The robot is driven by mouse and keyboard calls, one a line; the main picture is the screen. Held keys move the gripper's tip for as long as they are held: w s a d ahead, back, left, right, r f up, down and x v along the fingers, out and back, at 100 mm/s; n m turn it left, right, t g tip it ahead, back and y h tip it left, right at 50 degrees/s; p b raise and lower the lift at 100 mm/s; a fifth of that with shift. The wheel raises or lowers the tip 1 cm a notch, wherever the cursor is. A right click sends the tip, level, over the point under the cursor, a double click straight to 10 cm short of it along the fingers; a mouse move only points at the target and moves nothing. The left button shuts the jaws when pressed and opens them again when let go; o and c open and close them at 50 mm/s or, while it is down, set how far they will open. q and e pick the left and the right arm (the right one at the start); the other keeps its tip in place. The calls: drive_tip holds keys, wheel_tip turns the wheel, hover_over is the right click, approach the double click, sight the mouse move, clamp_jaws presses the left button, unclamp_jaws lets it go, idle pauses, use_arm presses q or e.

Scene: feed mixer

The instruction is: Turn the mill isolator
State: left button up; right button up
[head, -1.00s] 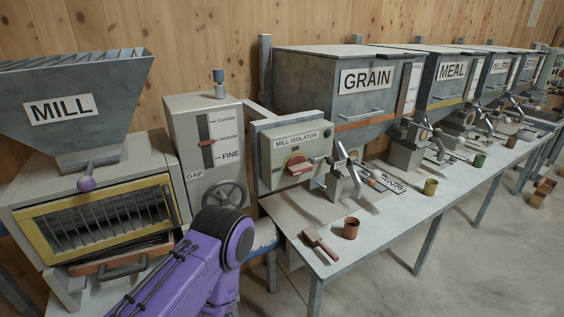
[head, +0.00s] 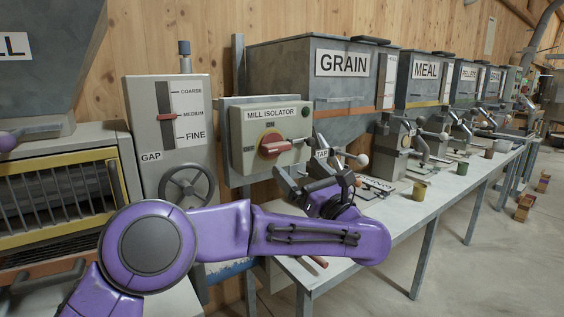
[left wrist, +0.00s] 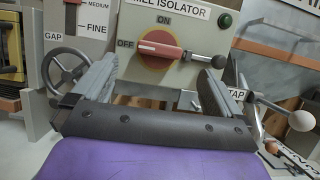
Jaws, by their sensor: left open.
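The mill isolator (head: 270,140) is a pale green box on a grey backing panel, with a red handle (head: 274,148) on a round yellow plate. In the left wrist view the red handle (left wrist: 160,49) lies nearly level, its left end towards the OFF mark; ON is above it. A thin grey rod with a dark round end (left wrist: 218,62) shows at its right. My left gripper (head: 302,168) is just below and in front of the box. Its open, empty fingers (left wrist: 160,72) stand apart on either side below the handle, with no contact seen. My right gripper is out of view.
The tap (head: 340,158) with its ball-ended lever stands close to the right of my left gripper. The gap box (head: 168,130) and its handwheel (head: 187,188) are to the left. Hoppers labelled GRAIN (head: 343,63) and MEAL (head: 425,70) line the bench.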

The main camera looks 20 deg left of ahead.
sight(280, 149)
use_arm(q)
drive_tip(key=p+x, duration=0.1)
drive_tip(key=x, duration=0.6)
drive_tip(key=shift+a, duration=0.15)
drive_tip(key=shift+w+a+r+p, duration=0.15)
drive_tip(key=shift+w+a+p, duration=0.15)
drive_tip(key=shift+w+a, duration=0.1)
drive_tip(key=c, duration=0.9)
